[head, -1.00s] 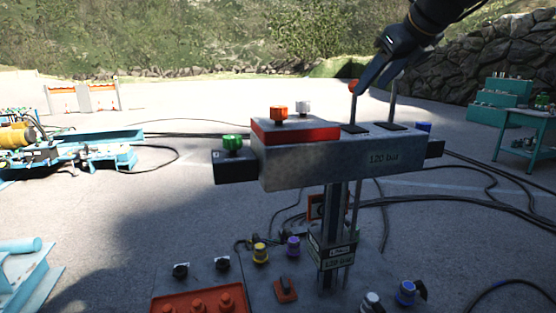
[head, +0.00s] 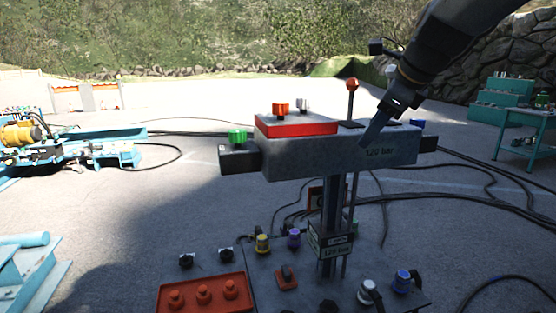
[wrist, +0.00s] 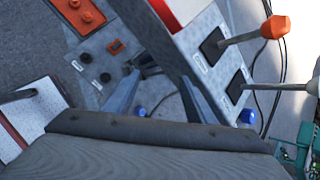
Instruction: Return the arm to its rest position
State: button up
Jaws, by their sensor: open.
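My gripper (head: 373,136) is in front of the right part of the grey control box (head: 300,162) in the head view, fingers pointing down and left. It is open with nothing between its fingers. In the wrist view my gripper (wrist: 160,92) also shows open and empty, beside the box. A lever with an orange-red knob (head: 352,85) stands upright on the box, left of my gripper and apart from it. The second lever is mostly hidden behind my arm in the head view; its white knob (wrist: 315,87) shows at the wrist view's right edge.
The box carries a red plate (head: 295,126) with orange and white knobs, and a green knob (head: 237,136) at left. Below is a lower panel with an orange button block (head: 204,292). Cables cross the ground. A teal table (head: 528,118) stands far right.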

jog(key=s+f+n+g, duration=0.2)
jog(key=s+f+n, duration=0.5)
jog(key=f, duration=0.3)
jog(key=s+a+f+n+g+h, duration=0.1)
jog(key=s+f+n+g, duration=0.1)
jog(key=s+f+n, duration=0.6)
jog(key=s+a+f+n+g+h, duration=0.1)
jog(key=s+f+n+g, duration=0.1)
jog(key=s+f+n, duration=0.5)
notch_tip(320, 180, down, 6)
jog(key=shift+s+a+r+n+g, duration=0.1)
jog(key=shift+s+a+n+g, duration=0.15)
jog(key=shift+n, duration=0.85)
jog(key=shift+w, duration=0.1)
